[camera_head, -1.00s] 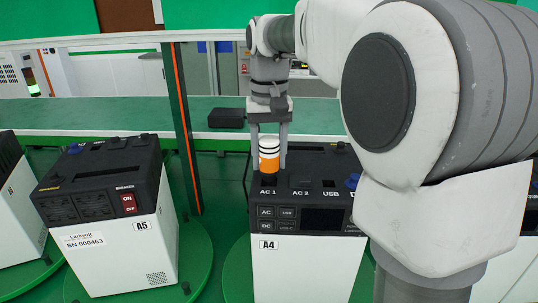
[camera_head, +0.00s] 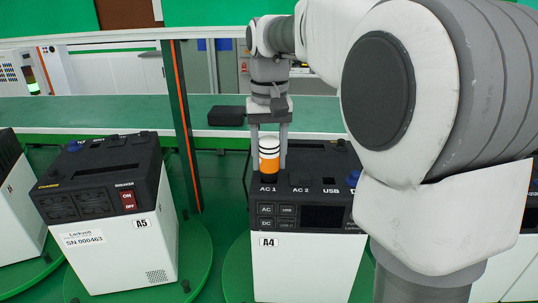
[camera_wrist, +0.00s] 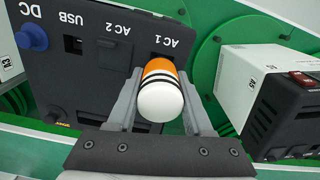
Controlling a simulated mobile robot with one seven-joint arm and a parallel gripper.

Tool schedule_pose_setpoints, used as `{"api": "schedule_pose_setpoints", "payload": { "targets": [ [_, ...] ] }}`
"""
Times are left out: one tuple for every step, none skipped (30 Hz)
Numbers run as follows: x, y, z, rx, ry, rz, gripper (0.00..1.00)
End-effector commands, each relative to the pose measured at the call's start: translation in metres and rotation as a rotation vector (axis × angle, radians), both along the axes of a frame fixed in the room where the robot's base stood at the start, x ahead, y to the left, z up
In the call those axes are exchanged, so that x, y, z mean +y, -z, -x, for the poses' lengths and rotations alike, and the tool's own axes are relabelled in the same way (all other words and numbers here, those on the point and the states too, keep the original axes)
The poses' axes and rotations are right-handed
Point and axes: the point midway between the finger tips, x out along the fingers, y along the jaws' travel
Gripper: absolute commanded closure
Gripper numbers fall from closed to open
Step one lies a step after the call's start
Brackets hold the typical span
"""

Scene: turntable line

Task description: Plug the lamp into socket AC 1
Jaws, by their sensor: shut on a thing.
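The lamp (camera_head: 269,158) is a short upright cylinder with a white top, black bands and an orange body. My gripper (camera_head: 269,150) points down and is shut on the lamp; both also show in the wrist view, the lamp (camera_wrist: 160,97) between the two grey fingers (camera_wrist: 160,105). The lamp is over socket AC 1 on the front top edge of the power station A4 (camera_head: 308,262). The AC 1 label (camera_wrist: 172,43) shows beside it in the wrist view. The lamp's lower end and the opening are hidden, so I cannot tell how deep it sits.
Socket AC 2 (camera_wrist: 113,55), a USB port (camera_wrist: 73,44) and a blue DC knob (camera_wrist: 33,37) sit along the same top. Power station A5 (camera_head: 125,245) stands to the left on its green turntable. A black box (camera_head: 226,116) lies on the green conveyor (camera_head: 110,115) behind.

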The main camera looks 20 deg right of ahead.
Motion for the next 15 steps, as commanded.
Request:
{"api": "schedule_pose_setpoints", "payload": {
  "targets": [
    [0.0, 0.0015, 0.0, 0.0, 0.0, 0.0, 1.0],
    [0.0, 0.0021, 0.0, 0.0, 0.0, 0.0, 1.0],
    [0.0, 0.003, 0.0001, 0.0, 0.0, 0.0, 1.0],
    [0.0, 0.0036, 0.0001, 0.0, 0.0, 0.0, 1.0],
    [0.0, 0.0042, 0.0001, 0.0, 0.0, 0.0, 1.0],
    [0.0, 0.005, 0.0001, 0.0, 0.0, 0.0, 1.0],
    [0.0, 0.0056, 0.0001, 0.0, 0.0, 0.0, 1.0],
    [0.0, 0.0062, 0.0001, 0.0, 0.0, 0.0, 1.0],
    [0.0, 0.007, 0.0001, 0.0, 0.0, 0.0, 1.0],
    [0.0, 0.0076, 0.0001, 0.0, 0.0, 0.0, 1.0],
    [0.0, 0.0082, 0.0001, 0.0, 0.0, 0.0, 1.0],
    [0.0, 0.009, 0.0001, 0.0, 0.0, 0.0, 1.0],
    [0.0, 0.0096, 0.0001, 0.0, 0.0, 0.0, 1.0],
    [0.0, 0.0102, 0.0, 0.0, 0.0, 0.0, 1.0],
    [0.0, 0.011, 0.0, 0.0, 0.0, 0.0, 1.0]
  ]
}}
